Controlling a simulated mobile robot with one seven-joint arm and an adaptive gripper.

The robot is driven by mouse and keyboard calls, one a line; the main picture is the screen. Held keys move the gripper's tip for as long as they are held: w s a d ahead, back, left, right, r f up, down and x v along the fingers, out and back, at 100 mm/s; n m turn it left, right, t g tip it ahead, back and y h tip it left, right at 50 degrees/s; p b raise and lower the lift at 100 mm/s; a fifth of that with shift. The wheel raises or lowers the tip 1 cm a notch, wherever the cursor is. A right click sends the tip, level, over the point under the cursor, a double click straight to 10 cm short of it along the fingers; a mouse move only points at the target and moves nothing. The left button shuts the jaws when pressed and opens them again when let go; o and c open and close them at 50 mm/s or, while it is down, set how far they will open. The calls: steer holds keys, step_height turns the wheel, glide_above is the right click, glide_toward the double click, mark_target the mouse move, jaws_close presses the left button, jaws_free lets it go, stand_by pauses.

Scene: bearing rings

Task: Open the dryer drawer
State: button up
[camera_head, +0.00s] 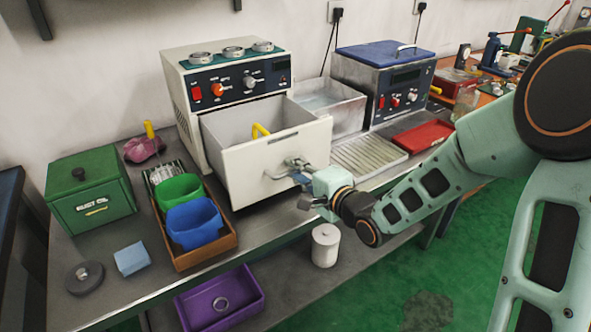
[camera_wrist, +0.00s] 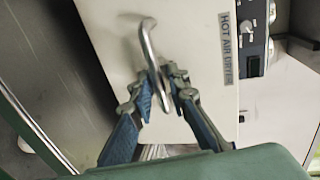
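The dryer (camera_head: 228,75) is a white box with a control panel and stands on the bench against the wall. Its drawer (camera_head: 275,160) is pulled well out, and its inside shows from above. A yellow grip (camera_head: 260,131) shows inside the drawer. The drawer's bent metal handle (camera_wrist: 149,42) is on the front face, beside the "HOT AIR DRYER" label (camera_wrist: 227,48) in the wrist view. My gripper (camera_wrist: 171,80) is at this handle, with its fingertips close together on either side of the bar. It appears shut on the handle. It also shows at the drawer front in the head view (camera_head: 301,178).
A brown tray (camera_head: 205,258) with green and blue cups, a green box (camera_head: 90,190) and a blue block (camera_head: 132,259) are left of the drawer. A ribbed drain tray (camera_head: 368,156) and a second machine (camera_head: 385,82) are to the right. Three rings sit atop the dryer.

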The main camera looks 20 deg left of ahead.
steer(key=shift+d, duration=0.1)
steer(key=v, duration=0.7)
steer(key=shift+s, duration=0.2)
steer(key=shift+r, duration=0.1)
